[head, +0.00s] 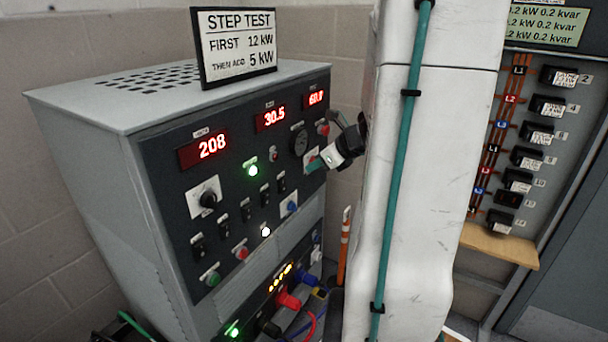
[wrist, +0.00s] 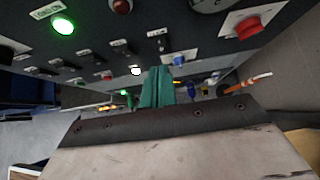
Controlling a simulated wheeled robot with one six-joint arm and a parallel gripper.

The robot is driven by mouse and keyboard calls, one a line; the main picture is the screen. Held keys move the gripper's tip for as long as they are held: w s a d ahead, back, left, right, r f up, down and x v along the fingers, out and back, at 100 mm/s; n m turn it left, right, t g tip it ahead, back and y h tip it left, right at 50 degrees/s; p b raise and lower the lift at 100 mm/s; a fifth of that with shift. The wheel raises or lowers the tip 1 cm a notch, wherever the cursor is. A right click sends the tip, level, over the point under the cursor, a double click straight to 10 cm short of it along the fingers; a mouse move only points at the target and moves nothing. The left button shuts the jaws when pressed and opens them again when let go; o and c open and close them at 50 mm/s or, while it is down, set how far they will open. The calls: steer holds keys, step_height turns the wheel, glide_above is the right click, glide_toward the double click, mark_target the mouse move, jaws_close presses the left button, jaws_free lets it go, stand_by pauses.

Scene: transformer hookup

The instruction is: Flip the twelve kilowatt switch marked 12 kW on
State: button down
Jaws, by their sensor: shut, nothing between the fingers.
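The dark control panel (head: 235,165) of a grey cabinet carries a row of small black switches (head: 245,210) under small labels. The labels are too small to read, so I cannot tell which switch is the 12 kW one or how it is set. My gripper (head: 313,161) is by the panel's right edge, below the round dial. In the wrist view its green fingers (wrist: 157,88) are shut and empty, with panel switches (wrist: 120,45) beyond them to the upper left. I cannot tell whether the fingertips touch the panel.
Displays read 208, 30.5 and about 60. A green lamp (head: 253,170) and a white lamp (head: 265,231) are lit. A red button (wrist: 250,25) is near my fingers. Plugged cables (head: 290,298) hang below. A sign (head: 235,45) reads first 12 kW, then add 5 kW. A breaker board (head: 525,140) stands right.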

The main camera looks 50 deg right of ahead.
steer(key=v, duration=0.3)
steer(key=shift+r, duration=0.6)
steer(key=s+a+r+n+g, duration=0.1)
steer(key=s+a+n, duration=0.3)
steer(key=a+n, duration=0.6)
steer(key=s+a+r+n+g+h, duration=0.1)
steer(key=s+a+n+g, duration=0.3)
steer(key=a+n, duration=0.7)
steer(key=s+a+r+n+g, duration=0.2)
steer(key=s+a+n, duration=0.3)
steer(key=a+n, duration=0.6)
steer(key=shift+a+n+g, duration=0.25)
steer(key=shift+n+g, duration=0.45)
steer(key=shift+n, duration=0.5)
